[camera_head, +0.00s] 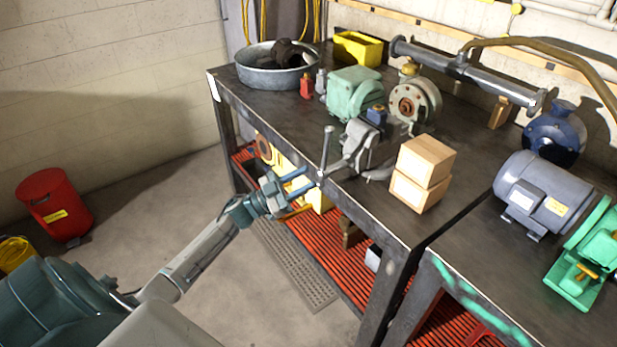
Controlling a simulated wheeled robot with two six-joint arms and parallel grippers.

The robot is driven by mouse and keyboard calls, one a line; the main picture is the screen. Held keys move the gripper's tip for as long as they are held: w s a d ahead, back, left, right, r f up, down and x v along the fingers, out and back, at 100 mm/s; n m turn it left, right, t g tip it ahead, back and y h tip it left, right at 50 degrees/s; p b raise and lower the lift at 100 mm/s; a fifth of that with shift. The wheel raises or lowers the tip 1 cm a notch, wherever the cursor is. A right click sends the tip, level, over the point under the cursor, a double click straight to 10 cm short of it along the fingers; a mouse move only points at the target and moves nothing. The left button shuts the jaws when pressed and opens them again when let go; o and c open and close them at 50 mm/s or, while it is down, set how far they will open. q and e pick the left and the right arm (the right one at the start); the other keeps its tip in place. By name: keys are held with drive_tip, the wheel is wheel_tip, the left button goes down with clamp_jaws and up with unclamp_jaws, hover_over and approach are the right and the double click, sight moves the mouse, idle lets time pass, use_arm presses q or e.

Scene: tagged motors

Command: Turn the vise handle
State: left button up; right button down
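A grey bench vise (366,147) is mounted at the front edge of the dark workbench (285,119). Its handle (325,150) is a metal bar standing nearly upright at the front of the vise, with a knob at the top. My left gripper (308,181) reaches in from the left. My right gripper is not in view.
Two stacked cardboard boxes (425,160) stand right of the vise. A green motor (354,92), a metal tub (272,68) and a grey motor (535,190) are on the benches. A red bin (54,203) stands on the floor at left.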

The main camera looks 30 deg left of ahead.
use_arm(q)
drive_tip(key=v, duration=0.2)
drive_tip(key=shift+s+a+f, duration=0.1)
drive_tip(key=shift+s+f, duration=0.1)
drive_tip(key=shift+s, duration=0.1)
idle(0.3)
